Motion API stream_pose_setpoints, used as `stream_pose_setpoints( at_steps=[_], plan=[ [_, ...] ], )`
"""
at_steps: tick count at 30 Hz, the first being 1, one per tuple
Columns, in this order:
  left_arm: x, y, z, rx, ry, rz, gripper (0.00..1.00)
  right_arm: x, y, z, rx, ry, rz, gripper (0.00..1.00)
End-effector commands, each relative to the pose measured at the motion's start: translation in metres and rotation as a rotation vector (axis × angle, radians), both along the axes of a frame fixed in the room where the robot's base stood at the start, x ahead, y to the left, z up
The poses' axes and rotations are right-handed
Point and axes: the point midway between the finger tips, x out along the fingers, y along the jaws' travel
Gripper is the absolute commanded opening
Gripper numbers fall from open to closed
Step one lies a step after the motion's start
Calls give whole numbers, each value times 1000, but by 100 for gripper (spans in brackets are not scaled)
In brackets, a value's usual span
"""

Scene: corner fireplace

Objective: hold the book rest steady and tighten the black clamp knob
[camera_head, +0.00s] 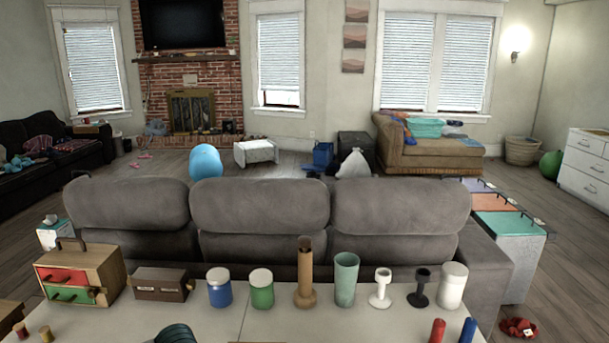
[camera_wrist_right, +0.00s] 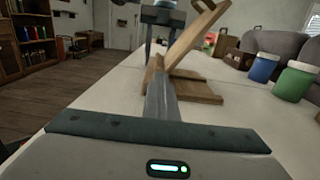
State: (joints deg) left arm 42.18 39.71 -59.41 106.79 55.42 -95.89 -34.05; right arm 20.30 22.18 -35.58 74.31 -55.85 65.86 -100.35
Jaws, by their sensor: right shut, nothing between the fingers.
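The wooden book rest (camera_wrist_right: 192,88) stands on the white table in the right wrist view, with a slanted board rising to the upper right and a flat base. My right gripper (camera_wrist_right: 158,84) is shut and empty, its fingers pointing at the near side of the book rest. I cannot tell whether the tips touch it. My left gripper (camera_wrist_right: 163,22) is behind the book rest, with one finger hanging down beside the board and the other partly hidden. Whether it grips the board is unclear. I cannot make out the black clamp knob. The head view does not clearly show the book rest.
The table (camera_head: 225,318) bears a row along its far edge: blue jar (camera_head: 218,287), green jar (camera_head: 261,289), wooden post (camera_head: 305,275), green cup (camera_head: 345,280), white and black stands, white canister (camera_head: 452,286). Wooden boxes (camera_head: 80,272) stand left. A grey sofa (camera_head: 260,215) lies beyond.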

Motion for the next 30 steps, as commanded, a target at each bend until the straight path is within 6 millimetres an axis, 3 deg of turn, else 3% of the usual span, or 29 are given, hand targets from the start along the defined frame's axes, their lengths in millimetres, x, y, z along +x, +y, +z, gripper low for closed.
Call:
stream_pose_setpoints(
  at_steps=[30],
  plan=[
    [1, 0, 0, -2, -2, 1, 11, -13, -1, -6, -8, 5, 3, 0]
  ],
)
